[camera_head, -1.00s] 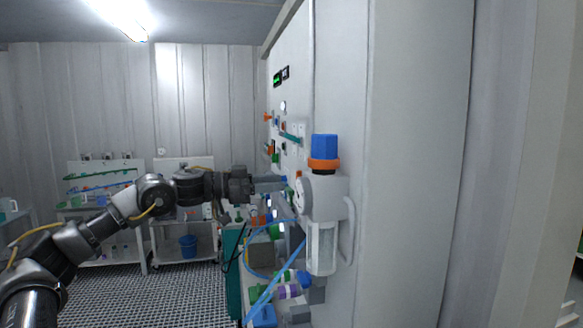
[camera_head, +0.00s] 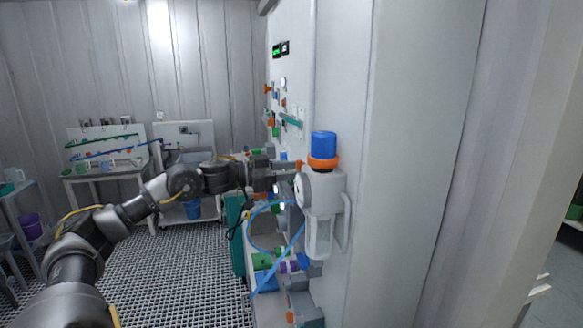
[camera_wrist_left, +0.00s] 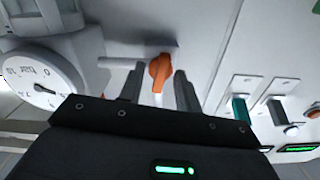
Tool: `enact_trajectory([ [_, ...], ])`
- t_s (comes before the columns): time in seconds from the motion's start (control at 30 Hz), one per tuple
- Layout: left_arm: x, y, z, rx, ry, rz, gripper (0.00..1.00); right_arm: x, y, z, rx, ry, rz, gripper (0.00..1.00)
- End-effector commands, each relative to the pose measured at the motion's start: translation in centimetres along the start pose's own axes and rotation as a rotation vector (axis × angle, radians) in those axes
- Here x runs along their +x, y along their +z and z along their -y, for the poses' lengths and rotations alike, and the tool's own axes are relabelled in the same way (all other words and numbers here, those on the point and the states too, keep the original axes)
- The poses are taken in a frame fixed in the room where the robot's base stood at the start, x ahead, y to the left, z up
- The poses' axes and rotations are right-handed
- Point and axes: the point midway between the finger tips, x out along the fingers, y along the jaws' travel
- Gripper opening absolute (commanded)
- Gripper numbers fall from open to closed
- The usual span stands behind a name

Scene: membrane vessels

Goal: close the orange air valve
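The orange air valve (camera_wrist_left: 160,72) shows in the left wrist view as a small orange lever handle on a grey pipe fitting against the white panel. My left gripper (camera_wrist_left: 158,80) is open, with one grey finger on each side of the handle. I see small gaps between the fingers and the handle, and I cannot tell whether either touches it. In the head view my left gripper (camera_head: 286,165) reaches to the panel just left of the filter-regulator, and the valve is hard to make out there. My right gripper is not in view.
The filter-regulator (camera_head: 322,190) with blue knob and orange ring stands close to the left gripper. Its round gauge (camera_wrist_left: 42,82) is left of the valve. Switches with a teal lever (camera_wrist_left: 239,110) are to the right. Blue hoses (camera_head: 278,265) hang below. The grated floor at left is clear.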

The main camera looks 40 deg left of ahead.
Motion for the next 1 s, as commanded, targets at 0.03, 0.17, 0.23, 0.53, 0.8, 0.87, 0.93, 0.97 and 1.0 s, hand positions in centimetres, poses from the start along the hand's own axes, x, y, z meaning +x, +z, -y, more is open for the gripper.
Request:
enact_trajectory([
  [0.03,0.0,0.0,0.0,0.000,0.000,0.000,0.34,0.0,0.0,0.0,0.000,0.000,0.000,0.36],
  [0.17,0.0,0.0,0.0,0.000,0.000,0.000,0.26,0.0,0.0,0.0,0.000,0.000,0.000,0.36],
  [0.23,0.0,0.0,0.0,0.000,0.000,0.000,0.17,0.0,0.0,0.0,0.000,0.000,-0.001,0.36],
  [0.53,0.1,0.0,-0.1,0.001,0.001,0.000,0.00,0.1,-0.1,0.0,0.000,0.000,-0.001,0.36],
  [0.8,0.0,0.1,0.0,0.062,0.001,0.000,0.00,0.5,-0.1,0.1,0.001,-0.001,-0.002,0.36],
  [0.87,0.0,0.2,0.0,0.094,0.001,0.000,0.00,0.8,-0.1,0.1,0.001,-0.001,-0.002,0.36],
  [0.93,0.0,0.2,0.0,0.140,0.001,-0.001,0.00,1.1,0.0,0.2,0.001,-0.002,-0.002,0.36],
  [0.97,0.0,0.2,0.0,0.163,0.001,-0.001,0.00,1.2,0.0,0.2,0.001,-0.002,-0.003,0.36],
  [1.0,0.0,0.2,0.0,0.195,0.001,-0.001,0.00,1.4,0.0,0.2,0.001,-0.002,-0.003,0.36],
])
